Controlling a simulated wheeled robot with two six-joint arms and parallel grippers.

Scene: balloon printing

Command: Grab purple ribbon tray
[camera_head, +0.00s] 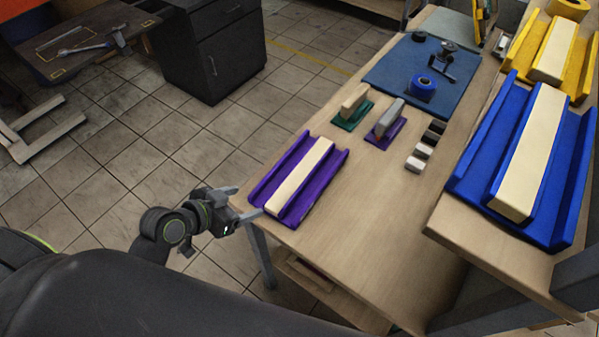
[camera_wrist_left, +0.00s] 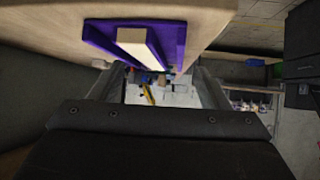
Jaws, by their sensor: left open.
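The purple ribbon tray (camera_head: 264,189) lies at the near left edge of the wooden table, with a cream bar (camera_head: 300,177) resting along its middle. My left gripper (camera_head: 246,203) is open at the table's edge, at the tray's near left end. Its fingers point toward the tray, and nothing is held between them. In the left wrist view, the purple tray (camera_wrist_left: 101,35) lies ahead of the open left gripper (camera_wrist_left: 160,88), with the cream bar (camera_wrist_left: 137,44) in it. I cannot tell whether the fingers touch the tray. My right gripper is not in view.
Two small stamp-like blocks on a green base (camera_head: 346,124) and a purple base (camera_head: 380,142) stand behind the tray. A blue mat (camera_head: 388,72) holds a tape roll (camera_head: 422,88). A blue tray (camera_head: 468,172) and yellow tray (camera_head: 520,62) stand right. Table around the purple tray's right is clear.

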